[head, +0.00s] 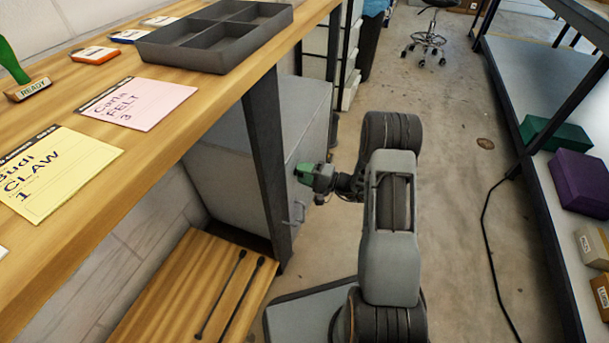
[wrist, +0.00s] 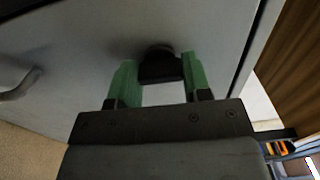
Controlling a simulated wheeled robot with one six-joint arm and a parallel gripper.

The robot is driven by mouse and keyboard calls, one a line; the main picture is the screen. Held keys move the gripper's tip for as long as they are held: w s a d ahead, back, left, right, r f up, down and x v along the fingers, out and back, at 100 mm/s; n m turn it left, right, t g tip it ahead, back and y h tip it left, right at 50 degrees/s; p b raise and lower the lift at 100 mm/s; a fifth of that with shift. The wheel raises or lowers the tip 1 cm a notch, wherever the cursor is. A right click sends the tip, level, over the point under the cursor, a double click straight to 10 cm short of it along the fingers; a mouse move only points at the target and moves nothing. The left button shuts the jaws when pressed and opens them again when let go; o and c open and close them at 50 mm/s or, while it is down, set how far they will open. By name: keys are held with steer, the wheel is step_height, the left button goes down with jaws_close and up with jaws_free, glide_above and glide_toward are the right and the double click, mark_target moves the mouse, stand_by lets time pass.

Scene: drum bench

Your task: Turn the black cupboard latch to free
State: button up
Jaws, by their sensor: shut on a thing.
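The black latch (wrist: 160,67) is on the grey cupboard door (wrist: 85,45) in the wrist view. Its dark bar lies crosswise between the two green fingertips, with a rounded base behind it against the door. My gripper (wrist: 159,74) is shut on the latch, one finger on each side. In the head view my gripper (head: 304,173) reaches left to the front of the grey cupboard (head: 225,180) under the bench. The latch is hidden there behind my gripper.
A metal door handle (head: 299,212) is below my gripper; it also shows at left in the wrist view (wrist: 20,86). A dark bench leg (head: 267,160) stands close by the cupboard. A low wooden shelf (head: 185,290) holds two dark rods. The aisle floor (head: 465,200) on the right is mostly clear.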

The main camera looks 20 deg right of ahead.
stand_by(0.3)
steer(key=o, duration=0.9)
steer(key=p+v, duration=0.3)
steer(key=v, duration=1)
steer(key=shift+s+d, duration=0.25)
steer(key=shift+d, duration=0.1)
